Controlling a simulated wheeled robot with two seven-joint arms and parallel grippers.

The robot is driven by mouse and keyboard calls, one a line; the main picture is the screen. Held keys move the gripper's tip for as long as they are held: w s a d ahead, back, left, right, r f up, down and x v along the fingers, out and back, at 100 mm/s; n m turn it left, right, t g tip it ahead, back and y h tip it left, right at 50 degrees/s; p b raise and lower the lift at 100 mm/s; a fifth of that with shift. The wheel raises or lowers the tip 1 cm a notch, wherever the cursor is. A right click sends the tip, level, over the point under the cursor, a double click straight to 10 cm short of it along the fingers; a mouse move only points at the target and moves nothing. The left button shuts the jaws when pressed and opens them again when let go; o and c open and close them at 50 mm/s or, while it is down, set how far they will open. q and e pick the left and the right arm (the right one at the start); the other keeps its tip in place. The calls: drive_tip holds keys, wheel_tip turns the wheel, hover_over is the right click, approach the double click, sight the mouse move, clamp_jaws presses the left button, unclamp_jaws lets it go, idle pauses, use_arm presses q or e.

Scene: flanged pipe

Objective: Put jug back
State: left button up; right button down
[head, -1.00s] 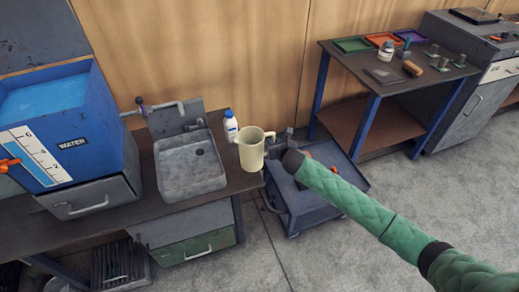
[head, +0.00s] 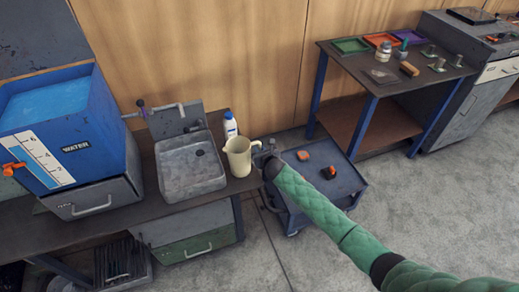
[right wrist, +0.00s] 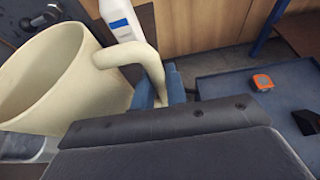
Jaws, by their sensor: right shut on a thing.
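The cream jug (head: 238,160) is upright at the right end of the dark bench (head: 222,197), beside the grey sink (head: 190,168). I cannot tell whether its base touches the bench top. My right gripper (head: 261,151) is at the jug's right side, small and partly hidden by my arm in the head view. In the right wrist view, its blue fingers (right wrist: 158,92) are shut around the handle of the jug (right wrist: 50,75). The jug's mouth opens toward the upper left there. My left gripper is not in view.
A white bottle (head: 230,125) stands close behind the jug. A low blue-grey cart (head: 340,180) with an orange tape measure (head: 328,172) is to the right. A dark table (head: 350,75) stands farther back.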

drive_tip(key=shift+f, duration=0.2)
drive_tip(key=c, duration=1.4)
unclamp_jaws()
